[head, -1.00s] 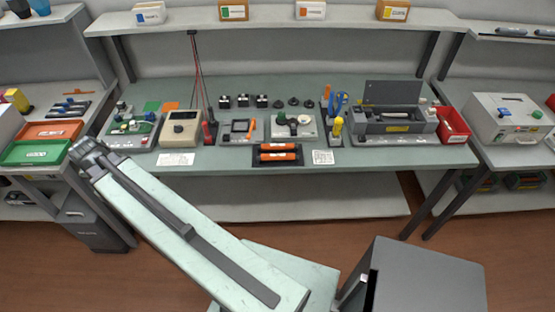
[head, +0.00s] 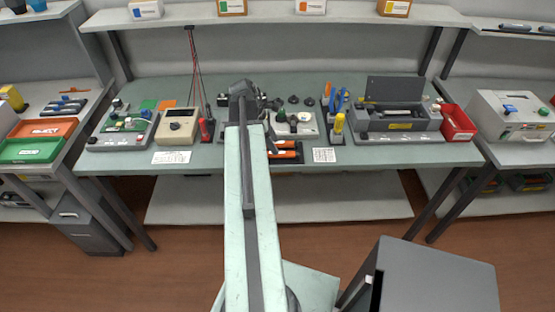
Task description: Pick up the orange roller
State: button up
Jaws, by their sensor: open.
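Two orange rollers lie one behind the other in a dark tray (head: 300,160) at the front middle of the bench. The rear roller (head: 287,144) and the front roller (head: 288,154) show only their right parts; my raised arm covers their left parts. My gripper (head: 270,141) is mostly hidden behind my arm. A small dark part of it shows just left of the rollers, and it is open. I cannot tell its height above them or whether it touches anything.
A green-knobbed fixture (head: 293,125) stands behind the tray. A beige meter (head: 178,126) stands left, and a grey machine (head: 398,120) and red bin (head: 457,122) right.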

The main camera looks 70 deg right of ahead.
jog(key=shift+f, duration=0.2)
jog(key=b+x, duration=0.5)
jog(key=shift+w+d+f, duration=0.1)
jog(key=shift+w+f, duration=0.25)
jog(key=shift+r, duration=0.2)
grip_shut()
